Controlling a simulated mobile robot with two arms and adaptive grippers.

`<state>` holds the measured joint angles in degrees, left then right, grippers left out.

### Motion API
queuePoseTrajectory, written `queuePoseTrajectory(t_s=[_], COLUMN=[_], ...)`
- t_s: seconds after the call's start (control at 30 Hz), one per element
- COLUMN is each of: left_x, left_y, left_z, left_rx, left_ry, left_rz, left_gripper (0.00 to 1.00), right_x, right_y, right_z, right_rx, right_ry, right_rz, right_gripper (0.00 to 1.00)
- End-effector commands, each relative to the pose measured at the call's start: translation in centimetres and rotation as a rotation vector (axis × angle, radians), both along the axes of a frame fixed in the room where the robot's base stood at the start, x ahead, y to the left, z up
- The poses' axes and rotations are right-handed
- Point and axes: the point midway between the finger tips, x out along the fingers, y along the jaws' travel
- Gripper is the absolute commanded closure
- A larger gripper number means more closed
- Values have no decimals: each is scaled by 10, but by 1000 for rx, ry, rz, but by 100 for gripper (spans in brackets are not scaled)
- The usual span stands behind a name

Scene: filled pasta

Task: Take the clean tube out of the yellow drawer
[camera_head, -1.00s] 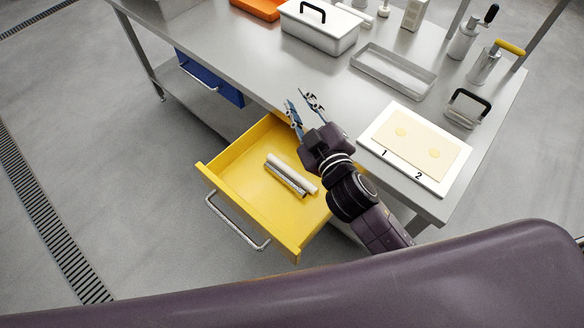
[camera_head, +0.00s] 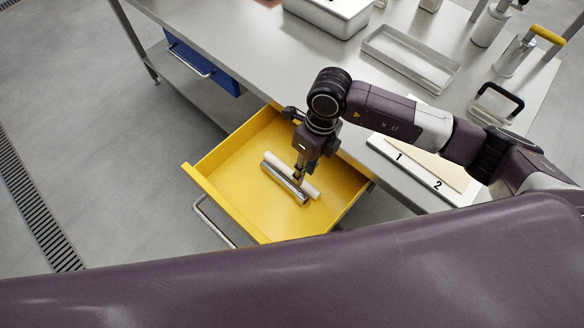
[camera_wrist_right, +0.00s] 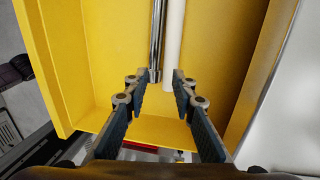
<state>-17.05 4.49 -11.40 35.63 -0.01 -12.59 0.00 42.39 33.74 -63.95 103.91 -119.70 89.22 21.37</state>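Two tubes lie side by side in the open yellow drawer (camera_head: 228,190). One is a white tube (camera_head: 278,162) and the other a shiny metal tube (camera_head: 281,182); I cannot tell by marking which is the clean one. My right gripper (camera_head: 299,177) points down into the drawer over the tubes and covers part of them. In the right wrist view the right gripper (camera_wrist_right: 160,80) is open, with the ends of the metal tube (camera_wrist_right: 156,40) and the white tube (camera_wrist_right: 174,45) in line between its fingers. Its height above them is unclear. My left gripper is out of view.
The steel table (camera_head: 262,62) stands behind the drawer. A blue drawer (camera_head: 200,62) is at the left. The drawer's left half is clear.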

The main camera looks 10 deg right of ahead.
Motion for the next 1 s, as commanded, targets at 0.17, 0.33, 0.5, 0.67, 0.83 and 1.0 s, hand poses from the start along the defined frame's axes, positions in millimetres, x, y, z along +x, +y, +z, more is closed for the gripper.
queuePoseTrajectory(t_s=[0.17, 0.33, 0.5, 0.67, 0.83, 1.0], left_x=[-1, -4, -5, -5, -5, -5], left_y=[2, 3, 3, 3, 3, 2], left_z=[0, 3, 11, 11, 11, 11], left_rx=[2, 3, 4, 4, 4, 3], left_ry=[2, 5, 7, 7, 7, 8], left_rz=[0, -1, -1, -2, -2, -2], left_gripper=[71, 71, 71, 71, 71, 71], right_x=[4, 2, -2, -3, -3, -2], right_y=[-19, -16, -12, -10, -10, -10], right_z=[-13, -31, -55, -76, -80, -79], right_rx=[-72, -69, -67, -65, -65, -64], right_ry=[-9, -8, -5, -7, -10, -9], right_rz=[-3, -3, -2, -2, -1, -1], right_gripper=[76, 76, 76, 76, 76, 82])
